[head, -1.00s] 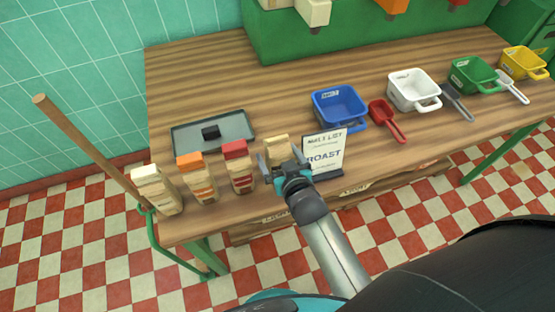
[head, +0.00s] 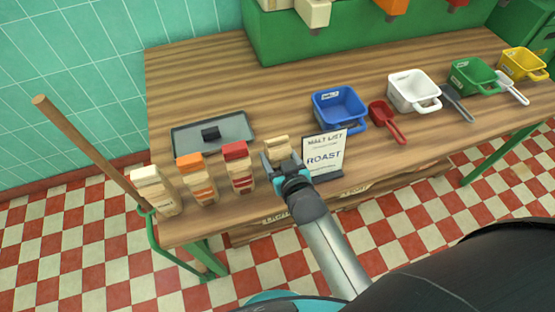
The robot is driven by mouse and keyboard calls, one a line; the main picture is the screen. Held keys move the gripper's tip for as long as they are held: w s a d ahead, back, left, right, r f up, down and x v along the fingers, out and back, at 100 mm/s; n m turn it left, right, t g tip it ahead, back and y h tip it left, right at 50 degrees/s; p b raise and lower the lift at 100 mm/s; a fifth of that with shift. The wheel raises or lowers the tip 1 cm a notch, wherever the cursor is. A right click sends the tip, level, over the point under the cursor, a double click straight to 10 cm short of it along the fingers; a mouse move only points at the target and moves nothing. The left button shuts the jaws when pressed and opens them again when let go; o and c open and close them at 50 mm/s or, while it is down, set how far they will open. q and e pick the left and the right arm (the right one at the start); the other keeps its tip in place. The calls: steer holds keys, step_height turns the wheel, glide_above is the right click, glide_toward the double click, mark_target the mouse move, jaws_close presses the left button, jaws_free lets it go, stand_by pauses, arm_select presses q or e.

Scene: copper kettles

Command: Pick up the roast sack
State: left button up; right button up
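Several paper sacks stand in a row at the front left of the wooden table (head: 220,75): a cream-topped sack (head: 155,190), an orange-topped sack (head: 197,180), a red-topped sack (head: 238,167) and a tan-topped sack (head: 278,148). Their small labels are too blurred to read, so I cannot tell by label which is roast. My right gripper (head: 281,162) is at the tan-topped sack, its fingers spread toward the sack's sides. It hides the sack's lower part, and contact is unclear. My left gripper is not in view.
A sign reading "MALT LIST ROAST" (head: 324,153) stands close right of my gripper. A grey tray (head: 236,124) with a black block lies behind the sacks. Blue (head: 338,100), white, green and yellow bins and scoops line the right. A wooden pole (head: 85,145) leans at left.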

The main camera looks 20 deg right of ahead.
jaws_close()
steer(key=shift+r, duration=0.1)
